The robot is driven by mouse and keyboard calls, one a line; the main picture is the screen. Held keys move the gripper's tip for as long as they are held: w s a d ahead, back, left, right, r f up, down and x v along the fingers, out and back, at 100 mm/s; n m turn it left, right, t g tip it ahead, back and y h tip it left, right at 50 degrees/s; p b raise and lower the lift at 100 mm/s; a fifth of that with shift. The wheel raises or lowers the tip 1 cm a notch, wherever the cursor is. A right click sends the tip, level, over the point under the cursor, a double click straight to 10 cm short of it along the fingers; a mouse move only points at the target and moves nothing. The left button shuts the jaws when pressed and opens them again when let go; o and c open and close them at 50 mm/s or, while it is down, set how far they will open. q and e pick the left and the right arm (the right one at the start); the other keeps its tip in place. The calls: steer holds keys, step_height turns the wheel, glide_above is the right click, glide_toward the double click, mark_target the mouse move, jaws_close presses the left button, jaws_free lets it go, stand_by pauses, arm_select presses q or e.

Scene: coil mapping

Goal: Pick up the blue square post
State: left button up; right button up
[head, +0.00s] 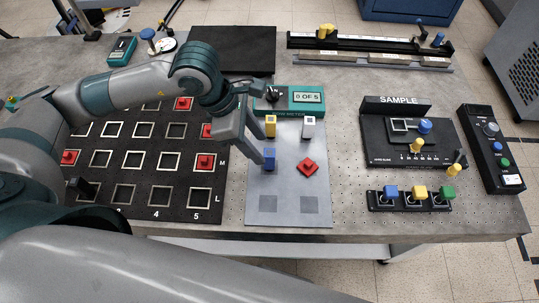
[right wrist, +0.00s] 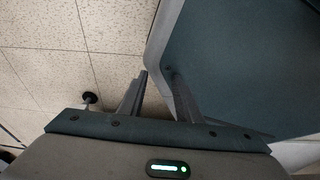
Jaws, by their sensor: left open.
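The blue square post (head: 270,158) stands upright on the grey plate (head: 288,190), left of the red square piece (head: 307,167). My left gripper (head: 253,146) is open, with its fingers just left of the post and pointing down toward the plate. Nothing shows between the fingers. Whether a finger touches the post cannot be told. My right gripper (right wrist: 156,73) shows only in the right wrist view, with a gap between its fingers and nothing held; it is away from the post.
A yellow post (head: 270,126) and a white post (head: 309,127) stand behind on the same plate, before a teal meter (head: 295,99). A black grid board (head: 140,196) with red pieces lies to the left. Control boxes stand at the right. The plate's front is clear.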

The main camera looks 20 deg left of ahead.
mark_target(266, 152)
arm_select(q)
steer(key=shift+d+f, duration=0.2)
steer(key=shift+f, duration=0.35)
arm_select(e)
steer(key=shift+s+d, duration=0.2)
steer(key=shift+s, duration=0.4)
arm_select(q)
steer(key=shift+d+f, duration=0.1)
steer(key=shift+d, duration=0.05)
arm_select(e)
steer(key=shift+r, duration=0.15)
